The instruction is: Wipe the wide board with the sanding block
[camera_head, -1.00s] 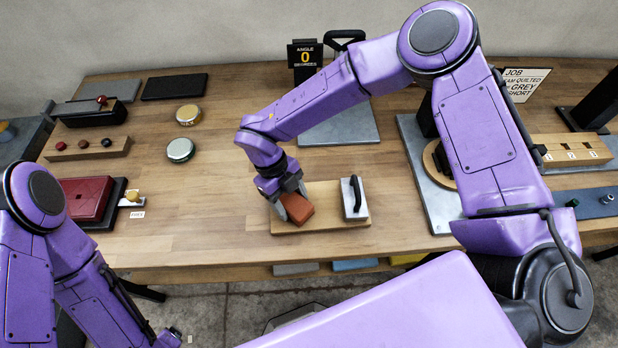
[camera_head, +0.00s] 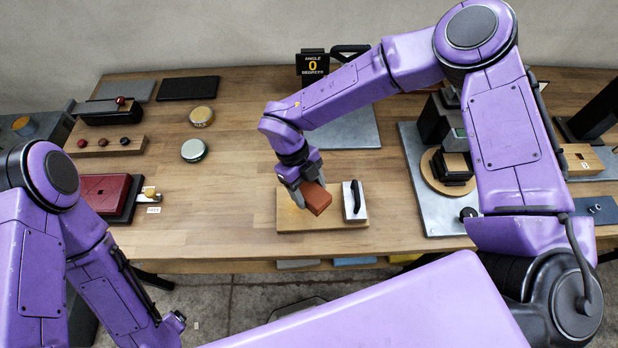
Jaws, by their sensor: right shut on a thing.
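The sanding block (camera_head: 317,198) is a reddish-brown block. My right gripper (camera_head: 308,196) is shut on it, fingers pointing down. The wide board, a pale wooden board (camera_head: 289,217), lies flat near the front middle of the bench. The block is over the middle of the board, left of a white plate tool with a black handle (camera_head: 354,201) at the board's right end. I cannot tell whether the block touches the board or hangs just above it. My left arm is at the lower left; its gripper is out of view.
A red box (camera_head: 106,196) sits at far left. A grey plate with a turntable (camera_head: 447,172) is at right. The bench between tins and board is clear.

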